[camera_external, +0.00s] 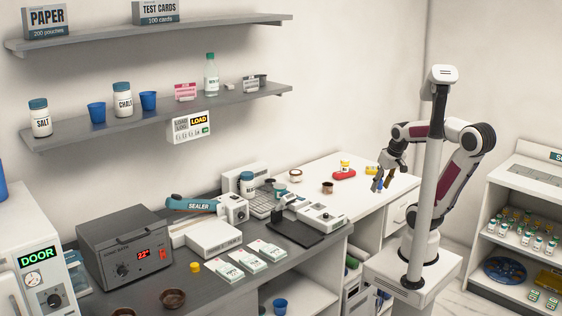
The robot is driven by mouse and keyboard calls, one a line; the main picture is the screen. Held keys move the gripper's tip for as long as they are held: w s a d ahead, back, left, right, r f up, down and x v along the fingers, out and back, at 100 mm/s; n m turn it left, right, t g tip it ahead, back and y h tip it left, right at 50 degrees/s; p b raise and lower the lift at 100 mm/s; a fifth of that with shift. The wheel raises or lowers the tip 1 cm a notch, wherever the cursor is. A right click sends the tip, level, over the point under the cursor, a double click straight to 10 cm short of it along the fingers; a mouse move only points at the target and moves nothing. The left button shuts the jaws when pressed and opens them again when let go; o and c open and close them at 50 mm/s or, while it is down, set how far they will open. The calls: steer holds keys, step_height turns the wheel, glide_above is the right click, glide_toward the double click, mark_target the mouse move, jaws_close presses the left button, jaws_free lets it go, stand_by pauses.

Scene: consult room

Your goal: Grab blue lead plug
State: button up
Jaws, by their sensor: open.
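My gripper (385,176) points down over the right end of the white counter (365,207). Its jaws are open. A small blue piece (378,185) shows right at the gripper's lower end; it may be the blue lead plug, but it is too small to be sure. I cannot tell whether it touches a finger or stands on the counter behind it. A small orange-brown piece shows beside it, too small to identify.
A red item (344,174) with a yellow-topped jar, a brown cup (327,188) and a white-and-brown pot (295,176) stand left of my gripper. A dark-based device (312,222) lies further left. The counter's front right is clear. A shelf unit (525,230) stands right.

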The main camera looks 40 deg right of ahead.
mark_target(380, 181)
steer(key=w+d+m, duration=0.1)
steer(key=w+d, duration=0.4)
steer(key=d, duration=0.3)
steer(key=w+d+f+m+h, duration=0.1)
steer(key=w+d+m, duration=0.1)
steer(key=w+d, duration=0.3)
steer(key=w+d+f+m, duration=0.1)
steer(key=w+d, duration=0.3)
steer(key=d, duration=0.7)
steer(key=shift+w+d+f+m+h, duration=0.25)
steer(key=shift+w+m+h, duration=0.05)
steer(key=shift+w+h, duration=0.1)
steer(key=shift+f, duration=0.1)
steer(key=shift+x, duration=1.25)
steer(key=shift+x, duration=2.55)
steer(key=shift+s+a, duration=0.15)
steer(key=shift+a, duration=0.05)
